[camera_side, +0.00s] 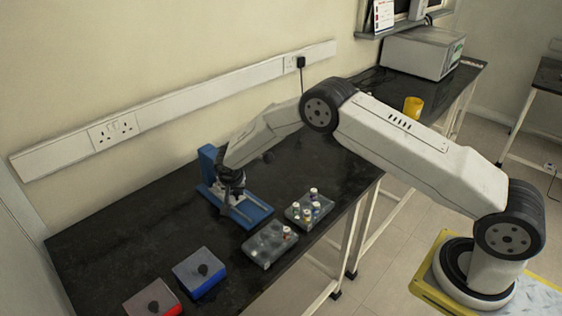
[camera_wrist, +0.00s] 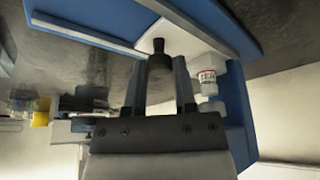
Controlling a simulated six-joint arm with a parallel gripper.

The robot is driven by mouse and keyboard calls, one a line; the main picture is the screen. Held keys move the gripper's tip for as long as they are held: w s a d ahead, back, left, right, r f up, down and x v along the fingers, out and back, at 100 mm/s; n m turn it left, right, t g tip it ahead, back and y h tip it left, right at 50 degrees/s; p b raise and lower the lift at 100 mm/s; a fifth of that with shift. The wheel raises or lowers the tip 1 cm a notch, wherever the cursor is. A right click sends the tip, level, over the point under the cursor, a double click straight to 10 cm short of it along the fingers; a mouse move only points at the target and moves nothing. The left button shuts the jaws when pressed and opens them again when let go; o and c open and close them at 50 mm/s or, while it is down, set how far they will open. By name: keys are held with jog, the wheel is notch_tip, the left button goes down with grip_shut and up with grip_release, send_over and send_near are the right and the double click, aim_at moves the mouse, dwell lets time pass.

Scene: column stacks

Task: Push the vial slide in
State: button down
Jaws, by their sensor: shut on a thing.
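The blue vial station (camera_side: 207,157) stands on the black bench, with a flat blue base and pale rails at its front. My gripper (camera_side: 232,182) points down over it and hides part of it. In the wrist view my gripper (camera_wrist: 159,68) is shut on a black knob (camera_wrist: 158,47) that stands on the pale vial slide (camera_wrist: 195,38). A white vial with a label (camera_wrist: 208,82) stands just right of the fingers, by the blue back of the station (camera_wrist: 238,105).
Two clear racks (camera_side: 270,244) (camera_side: 303,215) with several capped vials stand right of the station. A blue box (camera_side: 200,272) and a red box (camera_side: 152,300), each with a black knob, are at the front. A yellow cup (camera_side: 413,107) stands farther back.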

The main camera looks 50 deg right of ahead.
jog(key=shift+w+r, duration=0.1)
jog(key=shift+w, duration=0.15)
jog(key=shift+c, duration=2.1)
grip_release()
jog(key=shift+s+r, duration=0.1)
jog(key=v, duration=0.7)
jog(key=shift+r, duration=0.2)
jog(key=shift+s+a, duration=0.1)
jog(key=shift+s, duration=0.1)
